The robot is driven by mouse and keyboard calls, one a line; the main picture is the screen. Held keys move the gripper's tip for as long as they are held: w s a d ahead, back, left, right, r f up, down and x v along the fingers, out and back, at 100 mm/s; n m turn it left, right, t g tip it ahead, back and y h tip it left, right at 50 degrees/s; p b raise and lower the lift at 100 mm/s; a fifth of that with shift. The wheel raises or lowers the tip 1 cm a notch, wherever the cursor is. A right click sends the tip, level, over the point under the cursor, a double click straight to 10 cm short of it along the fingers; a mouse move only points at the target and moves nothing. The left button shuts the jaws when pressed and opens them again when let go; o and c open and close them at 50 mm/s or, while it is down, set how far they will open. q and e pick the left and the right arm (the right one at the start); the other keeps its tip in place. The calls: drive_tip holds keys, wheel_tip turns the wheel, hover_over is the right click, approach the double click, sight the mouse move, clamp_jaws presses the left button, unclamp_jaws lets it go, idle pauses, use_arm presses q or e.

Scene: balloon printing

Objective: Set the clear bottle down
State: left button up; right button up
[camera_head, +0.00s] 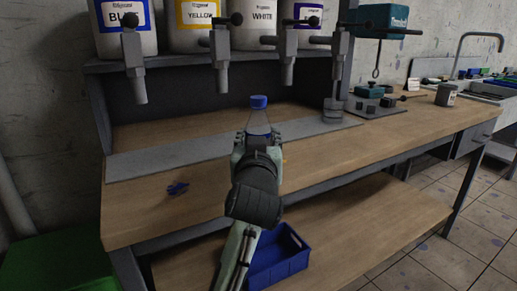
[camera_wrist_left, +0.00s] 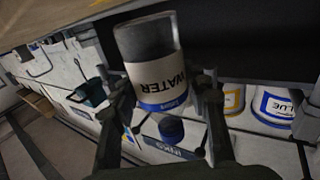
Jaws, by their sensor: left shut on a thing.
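The clear bottle (camera_head: 259,121) has a blue cap and stands upright in the grip of my left gripper (camera_head: 258,138), at the front middle of the workbench. My left gripper is shut on it, and its fingers hide the lower part in the head view. In the left wrist view the bottle (camera_wrist_left: 152,62) appears upside down between the fingers, with a white and blue WATER label. I cannot tell whether its base touches the bench. My right gripper is not in view.
The wooden workbench (camera_head: 345,150) has a grey metal strip (camera_head: 165,157) along it and a blue splash (camera_head: 178,188) at left. A blue crate (camera_head: 278,262) sits on the lower shelf.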

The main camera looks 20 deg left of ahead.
use_arm(q)
drive_tip(key=shift+f, duration=1.2)
drive_tip(key=shift+f, duration=0.2)
drive_tip(key=o, duration=1.3)
drive_tip(key=shift+c, duration=0.2)
drive_tip(key=shift+r, duration=0.1)
